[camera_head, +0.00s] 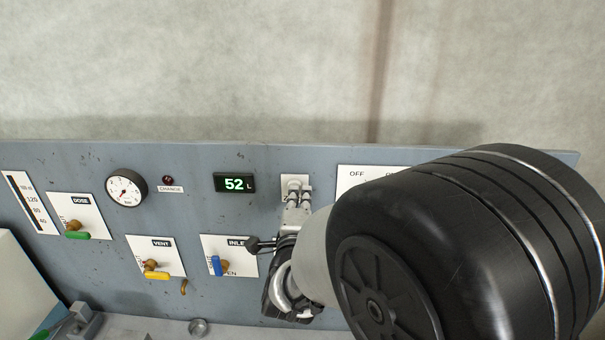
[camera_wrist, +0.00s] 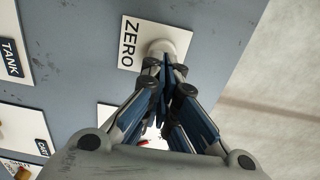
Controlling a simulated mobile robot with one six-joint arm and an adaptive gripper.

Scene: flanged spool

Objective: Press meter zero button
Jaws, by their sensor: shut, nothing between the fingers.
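The meter zero button (camera_wrist: 163,47) is a round, pale knob on a white plate marked ZERO (camera_wrist: 130,41) in the wrist view. In the head view the white plate (camera_head: 296,180) is to the right of the meter display (camera_head: 234,183), which reads 52 L in green. My gripper (camera_wrist: 165,62) is shut and empty, with its fingertips right at the button and covering its lower part. Whether they touch it or press it in, I cannot tell. My gripper also shows in the head view (camera_head: 295,192), in front of the plate.
The grey panel carries a dial gauge (camera_head: 126,188), a red CHANGE lamp (camera_head: 168,180), a green DOSE handle (camera_head: 78,235), a yellow VENT handle (camera_head: 157,275) and a blue INLET handle (camera_head: 216,265). My arm hides the panel's right part. A wall stands behind.

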